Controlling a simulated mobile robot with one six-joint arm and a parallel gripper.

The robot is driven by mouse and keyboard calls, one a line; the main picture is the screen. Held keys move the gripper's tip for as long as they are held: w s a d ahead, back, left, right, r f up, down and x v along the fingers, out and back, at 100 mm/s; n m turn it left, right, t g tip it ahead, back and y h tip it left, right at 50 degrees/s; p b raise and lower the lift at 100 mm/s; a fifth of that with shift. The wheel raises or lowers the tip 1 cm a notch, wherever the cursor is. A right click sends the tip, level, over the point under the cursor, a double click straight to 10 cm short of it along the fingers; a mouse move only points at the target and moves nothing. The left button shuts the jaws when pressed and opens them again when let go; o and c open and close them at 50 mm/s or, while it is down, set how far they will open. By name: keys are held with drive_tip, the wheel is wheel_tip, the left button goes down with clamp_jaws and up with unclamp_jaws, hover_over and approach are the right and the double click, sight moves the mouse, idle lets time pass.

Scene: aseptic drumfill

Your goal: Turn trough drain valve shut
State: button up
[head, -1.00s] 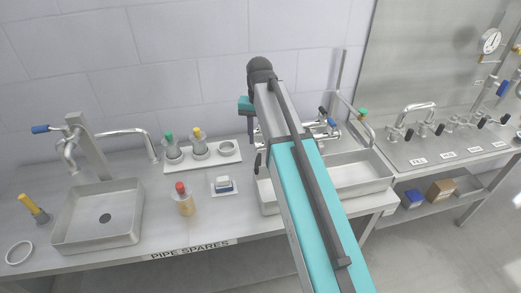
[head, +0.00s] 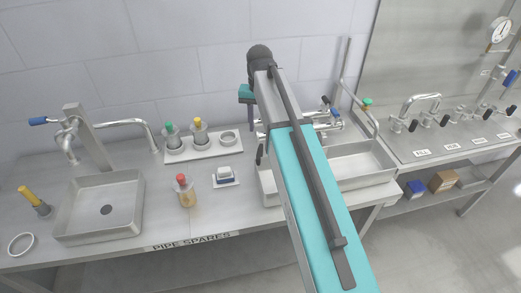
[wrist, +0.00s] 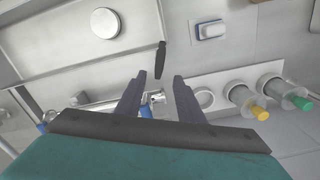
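The steel trough (head: 362,168) is partly hidden behind my arm in the head view. In the wrist view its basin with a round drain (wrist: 105,22) lies at the upper left. A dark lever handle (wrist: 160,58) at the trough's edge shows in the wrist view; a dark lever also shows beside my arm in the head view (head: 259,154). I cannot tell for sure that it is the drain valve. My gripper (wrist: 159,77) is open, its two dark fingers apart. The lever appears in line with the gap; contact is not visible.
Left of the trough are a white soap-like block (head: 225,174), a red-capped bottle (head: 185,191) and a tray (head: 202,150) with capped bottles. A basin (head: 98,210) stands farther left. Taps and a bent pipe (head: 360,112) rise behind the trough.

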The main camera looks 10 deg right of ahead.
sight(260, 151)
drive_tip(key=shift+f+p, duration=2.2)
drive_tip(key=shift+f, duration=4.15)
clamp_jaws()
